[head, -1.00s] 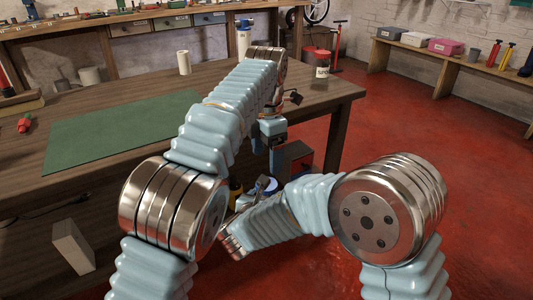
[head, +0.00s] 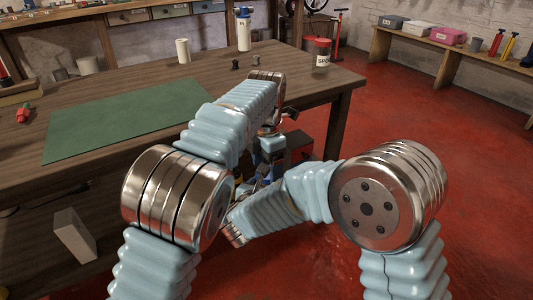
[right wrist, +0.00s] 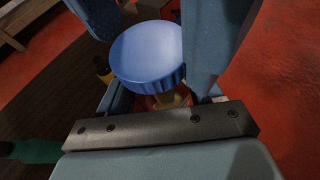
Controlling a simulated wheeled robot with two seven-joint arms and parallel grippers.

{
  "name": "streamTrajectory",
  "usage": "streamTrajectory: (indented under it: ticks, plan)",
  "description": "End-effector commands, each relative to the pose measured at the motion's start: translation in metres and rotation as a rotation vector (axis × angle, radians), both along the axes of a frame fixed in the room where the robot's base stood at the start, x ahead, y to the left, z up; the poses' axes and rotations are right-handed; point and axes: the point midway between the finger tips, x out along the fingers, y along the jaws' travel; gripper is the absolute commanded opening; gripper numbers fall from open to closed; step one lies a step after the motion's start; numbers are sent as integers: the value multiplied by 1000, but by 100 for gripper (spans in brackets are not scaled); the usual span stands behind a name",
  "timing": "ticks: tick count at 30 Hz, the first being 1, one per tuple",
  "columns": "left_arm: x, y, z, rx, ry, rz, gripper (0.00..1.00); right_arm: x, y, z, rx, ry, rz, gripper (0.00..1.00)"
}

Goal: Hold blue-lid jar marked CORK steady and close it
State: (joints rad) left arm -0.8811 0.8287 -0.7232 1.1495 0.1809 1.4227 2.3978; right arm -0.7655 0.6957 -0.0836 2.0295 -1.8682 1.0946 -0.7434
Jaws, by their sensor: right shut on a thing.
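The blue-lid jar shows in the right wrist view, with its round ribbed blue lid (right wrist: 148,55) on top and a bit of the body below. Its CORK marking is not visible. My right gripper (right wrist: 158,100) is shut on the jar's body just under the lid. In the head view the right gripper (head: 258,187) is low in front of the table, small and partly hidden by my arms. My left gripper (head: 271,148) hangs down above it. Large blue-grey fingers, seemingly the left gripper's, stand at both sides of the lid in the right wrist view; their grip is unclear.
A wooden table (head: 150,72) holds a green mat (head: 120,118), a white cylinder (head: 183,51), a blue-topped white bottle (head: 243,32) and a red-lid jar (head: 319,52) near its right corner. A shelf (head: 430,48) stands at the back right. Red floor (head: 400,110) is free between.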

Motion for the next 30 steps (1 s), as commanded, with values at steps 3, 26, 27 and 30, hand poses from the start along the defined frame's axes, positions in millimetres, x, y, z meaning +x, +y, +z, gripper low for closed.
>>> streamTrajectory:
  ticks: [3, 26, 27, 30]
  plan:
    - [0, 0, -7, 0, 0, 0, 80, 0, 0, 1, 0, -1, 0, 0]
    - [0, 0, -9, 0, 0, -12, 22, 0, 0, 0, 0, -1, 0, 0]
    - [0, 1, -9, -1, -1, -41, 22, 0, 0, 0, 0, -1, 0, 0]
    - [0, 1, -9, -1, 0, -221, 22, 0, 0, 0, 0, -1, 0, 0]
